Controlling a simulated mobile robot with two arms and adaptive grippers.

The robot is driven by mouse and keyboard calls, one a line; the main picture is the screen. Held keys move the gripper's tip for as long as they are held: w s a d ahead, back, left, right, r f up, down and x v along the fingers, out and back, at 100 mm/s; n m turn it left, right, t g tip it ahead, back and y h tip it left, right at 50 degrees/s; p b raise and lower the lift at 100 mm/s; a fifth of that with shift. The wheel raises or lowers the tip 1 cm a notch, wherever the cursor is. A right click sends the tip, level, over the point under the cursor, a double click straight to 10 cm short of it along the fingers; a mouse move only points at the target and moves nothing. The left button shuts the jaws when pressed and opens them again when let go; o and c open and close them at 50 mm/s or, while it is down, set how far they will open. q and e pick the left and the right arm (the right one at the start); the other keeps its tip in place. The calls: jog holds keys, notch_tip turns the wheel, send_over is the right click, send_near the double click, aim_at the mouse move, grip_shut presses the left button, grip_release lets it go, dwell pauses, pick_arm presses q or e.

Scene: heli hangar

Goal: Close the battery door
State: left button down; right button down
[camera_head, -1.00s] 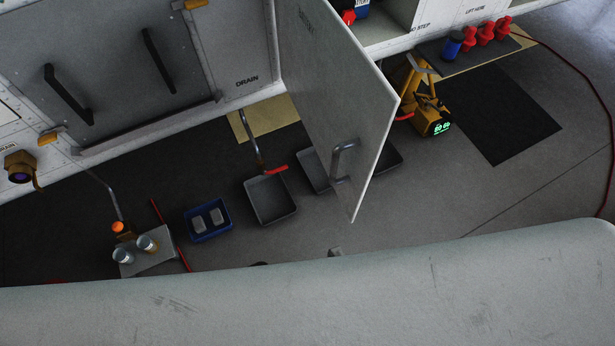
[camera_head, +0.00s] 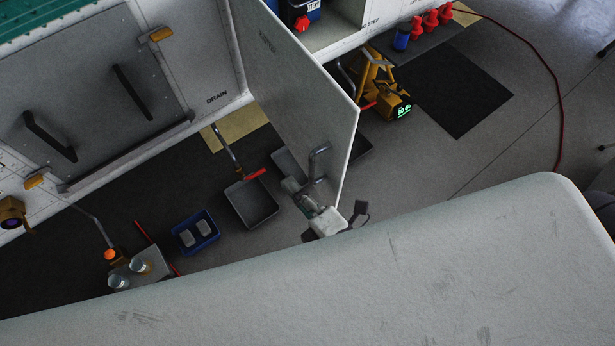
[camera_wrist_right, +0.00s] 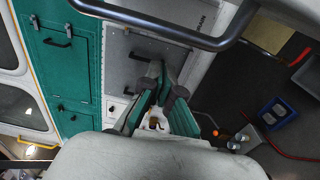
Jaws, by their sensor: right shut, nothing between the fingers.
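The battery door (camera_head: 305,100) is a grey panel standing open from the fuselage wall, its handled face toward me. A metal bar handle (camera_head: 317,160) sits near its lower free corner. My right gripper (camera_head: 291,186) is in front of that face, beside and just below the handle, its fingers pointing up-left. In the right wrist view the fingers (camera_wrist_right: 164,78) are together and empty, and the handle (camera_wrist_right: 150,28) crosses the top close to the camera, apart from the fingertips. A blue battery (camera_head: 312,8) with a red knob shows in the open bay behind the door. My left gripper is not in view.
Grey trays (camera_head: 252,204) and a blue bin (camera_head: 195,232) lie on the floor below. A drain pipe with a red lever (camera_head: 255,174) stands left of the door. A yellow device (camera_head: 385,95) stands to its right. A pale rounded surface fills the foreground.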

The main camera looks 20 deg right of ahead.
jog(key=shift+s+d+p, duration=0.1)
jog(key=shift+d+p, duration=0.2)
jog(key=shift+d, duration=1.2)
